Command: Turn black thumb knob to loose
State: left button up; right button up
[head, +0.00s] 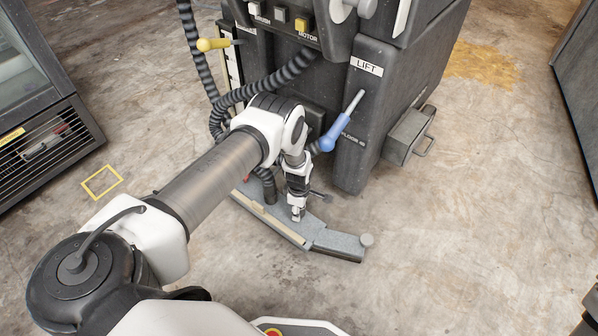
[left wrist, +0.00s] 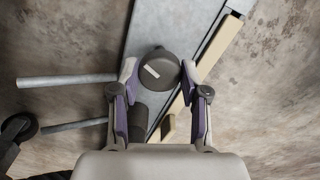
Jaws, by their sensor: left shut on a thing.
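The black thumb knob (left wrist: 160,72) is round with a short white mark on its top, in the middle of the left wrist view. It sits on the grey squeegee bar (head: 337,243), which lies on the floor in front of the machine. My left gripper (head: 297,213) points down at the bar, its fingers hiding the knob in the head view. In the left wrist view my left gripper (left wrist: 159,75) is shut on the knob, one fingertip against each side. My right gripper is not in view.
The dark machine (head: 352,110) stands behind the bar, with a blue-handled lever (head: 335,131) under the LIFT label. A ribbed black hose (head: 262,88) runs close to my left arm. A yellow knob (head: 208,44) sticks out at left. The floor in front is clear.

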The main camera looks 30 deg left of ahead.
pick_arm(q)
jog(key=n, duration=0.5)
jog(key=shift+n, duration=0.3)
dwell(0.4)
jog(key=o, duration=1.1)
jog(key=shift+f, duration=0.1)
jog(key=shift+o, duration=0.2)
notch_tip(320, 180, up, 12)
